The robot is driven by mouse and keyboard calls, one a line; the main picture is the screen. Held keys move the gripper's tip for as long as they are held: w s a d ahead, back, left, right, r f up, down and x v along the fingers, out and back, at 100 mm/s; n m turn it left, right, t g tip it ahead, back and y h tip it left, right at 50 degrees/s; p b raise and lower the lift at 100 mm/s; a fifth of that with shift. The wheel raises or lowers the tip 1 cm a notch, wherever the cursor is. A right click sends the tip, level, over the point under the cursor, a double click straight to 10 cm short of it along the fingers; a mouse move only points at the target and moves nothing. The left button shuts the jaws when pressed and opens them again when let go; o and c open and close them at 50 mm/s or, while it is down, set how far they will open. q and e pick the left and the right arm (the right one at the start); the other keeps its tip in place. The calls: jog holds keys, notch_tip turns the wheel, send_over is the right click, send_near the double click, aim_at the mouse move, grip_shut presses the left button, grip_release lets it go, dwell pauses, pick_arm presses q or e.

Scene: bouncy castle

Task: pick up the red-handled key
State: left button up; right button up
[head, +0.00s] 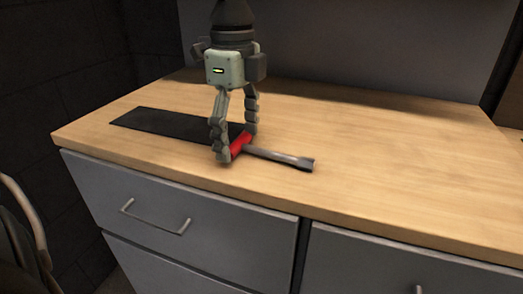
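The red-handled key has a red crosspiece handle (240,145) and a grey metal shaft (282,157) that points right, with a wider end. It is at the wooden counter top near its front edge; I cannot tell whether it touches the wood or is slightly raised. My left gripper (236,146) points down over the handle, with one finger at each end of the red part. The fingers are parted with the handle between them; whether they press on it is not clear. My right gripper is not in view.
A flat dark strip (165,124) lies on the wooden counter top (400,170), left of and behind my gripper. Grey drawers (190,210) with metal handles are below. The counter's right side is clear. A curved pale bar (27,212) stands at the lower left.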

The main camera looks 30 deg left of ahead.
pick_arm(q)
jog(key=c, duration=0.9)
jog(key=shift+c, duration=0.2)
